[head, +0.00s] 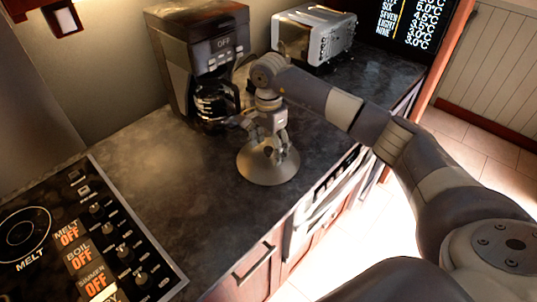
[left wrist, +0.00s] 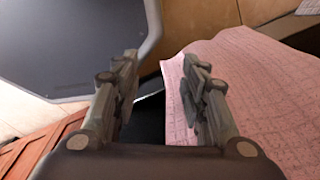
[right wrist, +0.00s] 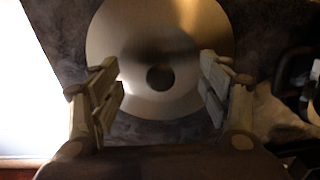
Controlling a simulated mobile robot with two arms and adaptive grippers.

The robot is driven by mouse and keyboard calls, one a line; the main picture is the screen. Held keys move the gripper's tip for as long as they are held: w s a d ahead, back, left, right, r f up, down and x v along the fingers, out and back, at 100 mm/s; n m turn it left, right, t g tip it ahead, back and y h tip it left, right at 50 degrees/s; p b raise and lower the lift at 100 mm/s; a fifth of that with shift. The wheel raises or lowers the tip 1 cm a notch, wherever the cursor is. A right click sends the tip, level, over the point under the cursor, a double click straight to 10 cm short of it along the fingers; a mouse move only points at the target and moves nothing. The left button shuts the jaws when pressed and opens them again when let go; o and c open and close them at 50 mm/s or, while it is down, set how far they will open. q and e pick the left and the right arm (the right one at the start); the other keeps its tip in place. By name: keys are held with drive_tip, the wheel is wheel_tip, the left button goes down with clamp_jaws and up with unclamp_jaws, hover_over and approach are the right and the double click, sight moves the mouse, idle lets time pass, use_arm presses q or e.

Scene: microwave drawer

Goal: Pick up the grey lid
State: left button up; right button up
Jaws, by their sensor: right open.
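The grey lid (head: 262,174) is a round, shallow cone with a dark knob on top, lying on the dark counter near its front edge. In the right wrist view the lid (right wrist: 125,35) fills the upper middle, and its knob (right wrist: 160,77) shows between the fingers. My right gripper (head: 279,148) points down just over the lid with its fingers apart. It is open and empty in the right wrist view (right wrist: 162,72); I cannot tell whether a finger touches the lid. My left gripper (left wrist: 158,72) is open and empty, away from the lid, and not seen in the head view.
A coffee maker (head: 190,50) with a glass pot stands behind the lid. A silver toaster oven (head: 312,38) is at the back right. A stove panel (head: 85,240) lies at the lower left. A pink cloth (left wrist: 250,90) shows near my left gripper. The counter left of the lid is clear.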

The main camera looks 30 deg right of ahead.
drive_tip(key=shift+f, duration=0.45)
clamp_jaws()
